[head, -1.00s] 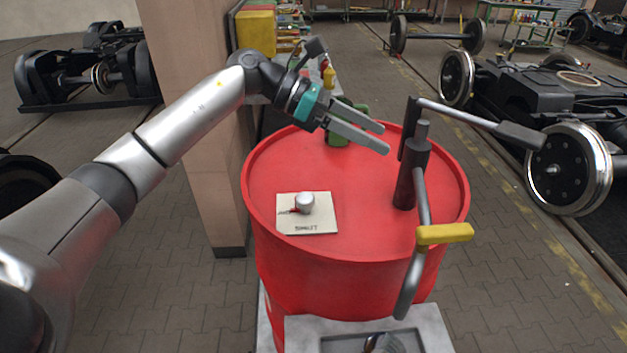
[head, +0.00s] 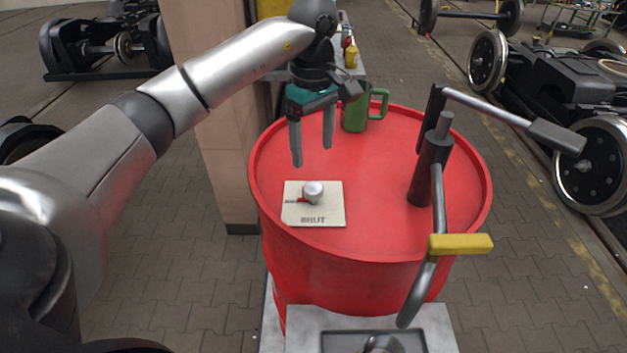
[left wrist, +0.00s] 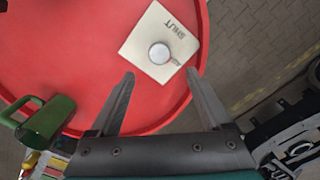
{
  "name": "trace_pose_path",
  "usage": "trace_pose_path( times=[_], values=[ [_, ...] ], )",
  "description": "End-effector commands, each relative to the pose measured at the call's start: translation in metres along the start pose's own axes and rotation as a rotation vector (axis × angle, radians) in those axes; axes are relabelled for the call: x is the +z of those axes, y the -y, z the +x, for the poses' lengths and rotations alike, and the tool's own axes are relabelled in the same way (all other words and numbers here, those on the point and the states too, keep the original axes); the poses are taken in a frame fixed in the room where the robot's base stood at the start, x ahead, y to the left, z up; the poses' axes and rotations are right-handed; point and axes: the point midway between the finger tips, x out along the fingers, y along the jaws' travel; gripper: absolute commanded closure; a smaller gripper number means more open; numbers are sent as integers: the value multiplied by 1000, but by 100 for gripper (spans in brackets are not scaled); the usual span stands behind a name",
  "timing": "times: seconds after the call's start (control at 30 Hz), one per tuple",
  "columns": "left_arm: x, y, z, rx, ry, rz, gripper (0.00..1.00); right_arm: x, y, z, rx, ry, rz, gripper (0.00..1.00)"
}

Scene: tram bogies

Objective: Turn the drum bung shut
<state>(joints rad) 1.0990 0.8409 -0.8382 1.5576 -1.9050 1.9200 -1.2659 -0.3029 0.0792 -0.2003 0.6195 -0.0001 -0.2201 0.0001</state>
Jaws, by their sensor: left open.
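The red drum (head: 375,245) stands upright in front of me. On its top, near the left rim, lies a pale square plate (head: 330,216) marked SHUT along its near edge. The silver round bung (head: 313,190) rises from the plate, with a small red pointer on its left side, towards the plate's left edge and not at the word. My left gripper (head: 312,155) is open, empty and pointing down, above and just behind the bung, apart from it. In the left wrist view the bung (left wrist: 159,53) shows ahead between the open fingers. My right gripper is out of view.
A dark pump (head: 427,170) with a crank and yellow grip (head: 460,244) stands on the drum's right side. A green jug (head: 356,112) stands at the drum's back, close to my gripper. A pillar (head: 215,120) is at left. A grey tray (head: 280,325) lies below in front.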

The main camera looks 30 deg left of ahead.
Motion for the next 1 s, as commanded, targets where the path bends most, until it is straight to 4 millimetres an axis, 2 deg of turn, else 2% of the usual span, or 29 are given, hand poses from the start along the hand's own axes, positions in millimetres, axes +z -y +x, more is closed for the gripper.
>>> trace_pose_path(
  times=[0.2, 0.43, 0.6, 0.9, 1.0],
  values=[
    [0, 1, 47, -4, 2, -1, 18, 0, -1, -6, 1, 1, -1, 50],
    [0, 0, 83, -1, 3, -2, 18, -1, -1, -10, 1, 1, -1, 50],
    [0, 0, 95, 1, 2, -2, 18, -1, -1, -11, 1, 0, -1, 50],
    [0, 0, 96, 2, 2, -2, 18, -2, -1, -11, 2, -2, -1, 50],
    [0, 0, 96, 2, 2, -2, 29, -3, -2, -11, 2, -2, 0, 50]
  ],
)
